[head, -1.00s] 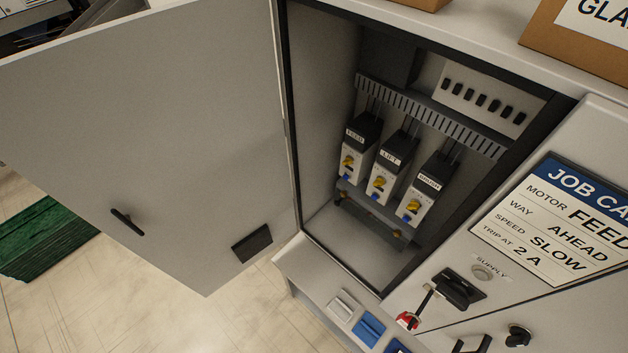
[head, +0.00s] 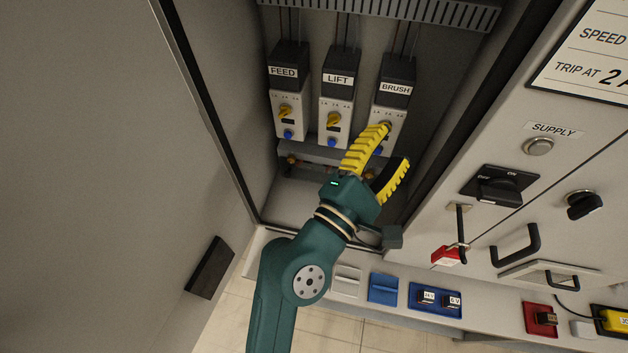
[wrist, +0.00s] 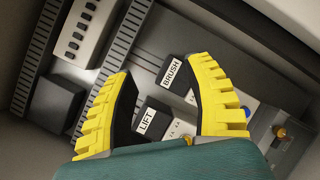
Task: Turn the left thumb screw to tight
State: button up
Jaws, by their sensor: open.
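The left thumb screw (head: 291,160) is a small brass knob at the left end of the grey bar (head: 322,153) under the breakers in the open cabinet. Its turn position is too small to tell. Another brass screw (head: 369,174) shows near the bar's right end, partly behind my gripper. My gripper (head: 396,146) is open, its yellow fingers empty, in front of the BRUSH breaker and to the right of the left screw. In the wrist view, the fingers frame the LIFT and BRUSH labels. One brass screw (wrist: 281,133) shows at right there, seemingly the right-hand one.
The FEED (head: 288,95), LIFT (head: 337,98) and BRUSH (head: 392,95) breakers stand above the bar, with yellow knobs and blue buttons. The open door (head: 110,180) bounds the left. The control panel with its SUPPLY switch (head: 500,187) is at right.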

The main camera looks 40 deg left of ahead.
jog(key=s+a+f+n+g+y+b, duration=0.1)
jog(key=a+f+n+y+b, duration=0.1)
jog(key=a+f+n+b, duration=0.5)
jog(key=s+a+f+y, duration=0.2)
jog(key=a+f, duration=0.2)
jog(key=f, duration=0.7)
jog(key=n+g+y+b, duration=0.3)
jog(key=n+y+b, duration=0.15)
jog(key=b, duration=0.35)
send_near(291, 162)
jog(key=shift+n+h, duration=0.35)
jog(key=shift+h, duration=0.1)
jog(key=b+x, duration=0.2)
jog(key=x, duration=0.2)
jog(key=b+x, duration=0.2)
jog(key=x, duration=0.3)
jog(key=shift+s+a+r, duration=0.1)
jog(key=shift+a+r, duration=0.15)
grip_shut()
